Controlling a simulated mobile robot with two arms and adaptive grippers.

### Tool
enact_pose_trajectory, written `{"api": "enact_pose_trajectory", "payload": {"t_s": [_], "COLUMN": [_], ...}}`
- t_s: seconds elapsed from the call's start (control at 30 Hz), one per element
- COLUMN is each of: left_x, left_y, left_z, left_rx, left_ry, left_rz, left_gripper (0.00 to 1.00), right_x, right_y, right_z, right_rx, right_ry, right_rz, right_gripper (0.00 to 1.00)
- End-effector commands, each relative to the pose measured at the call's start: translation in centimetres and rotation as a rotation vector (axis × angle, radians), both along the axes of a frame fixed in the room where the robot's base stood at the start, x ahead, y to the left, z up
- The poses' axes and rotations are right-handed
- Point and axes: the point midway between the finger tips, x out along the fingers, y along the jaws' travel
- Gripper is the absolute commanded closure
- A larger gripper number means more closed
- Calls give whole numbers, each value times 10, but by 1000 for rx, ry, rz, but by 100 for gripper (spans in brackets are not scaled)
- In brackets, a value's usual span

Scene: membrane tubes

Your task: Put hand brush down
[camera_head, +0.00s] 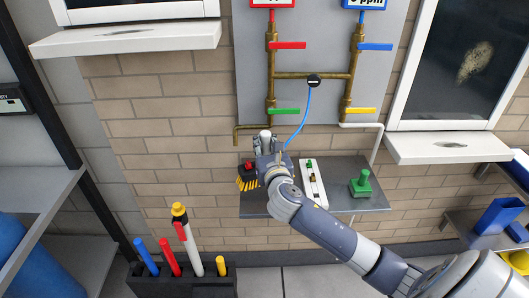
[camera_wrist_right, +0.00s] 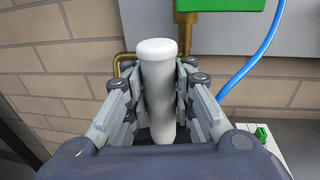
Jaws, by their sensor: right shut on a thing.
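My right gripper (camera_head: 266,146) is shut on an upright white cylinder, which appears to be the brush's handle. In the right wrist view, this white handle (camera_wrist_right: 158,85) stands between the fingers, its rounded top above them. Where the handle meets the block is hidden by my gripper. I cannot tell if the bristles touch the shelf. My left gripper is out of view.
A white strip (camera_head: 314,184) with small parts and a green piece (camera_head: 361,184) stand on the shelf, right of my gripper. Brass pipes (camera_head: 270,80) with coloured levers and a blue hose (camera_head: 303,115) are above. A black holder (camera_head: 180,285) with coloured tools stands below left.

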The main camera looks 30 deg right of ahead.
Motion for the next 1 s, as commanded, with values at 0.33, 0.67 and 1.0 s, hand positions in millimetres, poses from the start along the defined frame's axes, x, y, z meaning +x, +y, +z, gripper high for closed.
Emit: {"api": "enact_pose_trajectory", "payload": {"t_s": [0.33, 0.67, 1.0], "left_x": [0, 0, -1], "left_y": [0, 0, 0], "left_z": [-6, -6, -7], "left_rx": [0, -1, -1], "left_ry": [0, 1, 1], "left_rz": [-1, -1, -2], "left_gripper": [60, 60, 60], "right_x": [2, 2, 1], "right_y": [-1, 0, 0], "right_z": [-29, -32, -37], "right_rx": [-1, -3, -1], "right_ry": [-4, -6, 1], "right_rz": [-1, 0, -1], "right_gripper": [100, 100, 56]}}
